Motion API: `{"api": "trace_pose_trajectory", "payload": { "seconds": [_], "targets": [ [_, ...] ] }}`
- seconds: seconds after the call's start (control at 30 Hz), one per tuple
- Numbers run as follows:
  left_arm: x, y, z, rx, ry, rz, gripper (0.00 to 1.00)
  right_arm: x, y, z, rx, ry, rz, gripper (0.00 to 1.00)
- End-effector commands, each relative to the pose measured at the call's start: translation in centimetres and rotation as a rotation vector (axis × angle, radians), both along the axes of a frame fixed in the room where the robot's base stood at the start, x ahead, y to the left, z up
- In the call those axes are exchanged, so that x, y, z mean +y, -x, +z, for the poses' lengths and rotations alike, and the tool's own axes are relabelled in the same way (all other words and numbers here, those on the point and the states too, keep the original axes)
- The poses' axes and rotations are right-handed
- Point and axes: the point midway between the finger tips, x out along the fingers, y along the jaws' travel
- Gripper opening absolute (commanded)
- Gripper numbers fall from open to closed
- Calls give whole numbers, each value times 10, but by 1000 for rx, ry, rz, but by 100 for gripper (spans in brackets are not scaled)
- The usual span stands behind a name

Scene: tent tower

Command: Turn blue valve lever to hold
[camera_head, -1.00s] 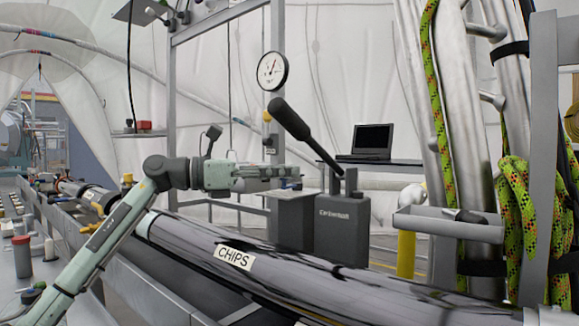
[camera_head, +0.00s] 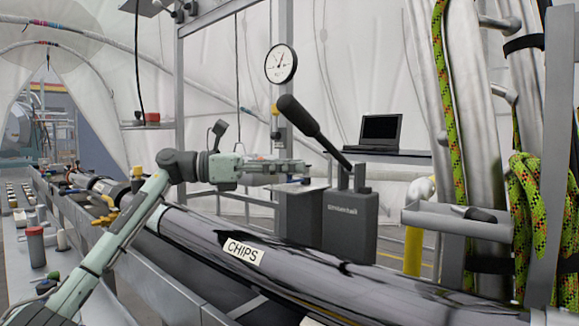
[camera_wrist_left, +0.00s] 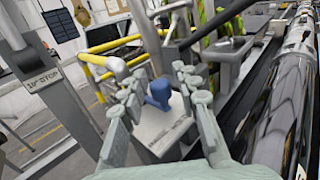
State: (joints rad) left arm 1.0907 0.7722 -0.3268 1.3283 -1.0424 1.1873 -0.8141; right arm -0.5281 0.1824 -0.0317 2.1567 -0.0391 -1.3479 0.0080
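The blue valve lever (camera_wrist_left: 158,93) shows in the left wrist view, standing on a pale plate. My left gripper (camera_wrist_left: 160,76) is open, with one finger to each side of the lever in that view. I cannot tell whether either finger touches it. In the head view my left gripper (camera_head: 305,172) reaches in from the left, beside the grey pump box and below the round gauge. The lever cannot be made out there. My right gripper is in neither view.
A grey box with a black handle (camera_head: 350,220) stands right of the gripper. A long dark tube labelled CHIPS (camera_head: 300,265) runs below the arm. A gauge (camera_head: 281,63) hangs above. Yellow rails (camera_wrist_left: 112,62) and grey posts surround the lever in the wrist view.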

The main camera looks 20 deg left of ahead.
Motion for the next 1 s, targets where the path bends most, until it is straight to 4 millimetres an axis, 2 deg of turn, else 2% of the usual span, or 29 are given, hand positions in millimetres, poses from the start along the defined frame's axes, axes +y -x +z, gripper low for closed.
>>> {"api": "trace_pose_trajectory", "payload": {
  "seconds": [0.3,0.43,0.57,0.8,1.0],
  "targets": [
    [1,0,1,-1,0,1,40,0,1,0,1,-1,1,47],
    [8,3,1,-1,0,4,40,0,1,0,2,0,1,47],
    [28,12,1,0,0,6,40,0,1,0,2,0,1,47],
    [75,34,0,1,0,6,40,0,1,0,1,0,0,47],
    [101,46,0,0,1,3,40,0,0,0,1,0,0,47]
  ]
}}
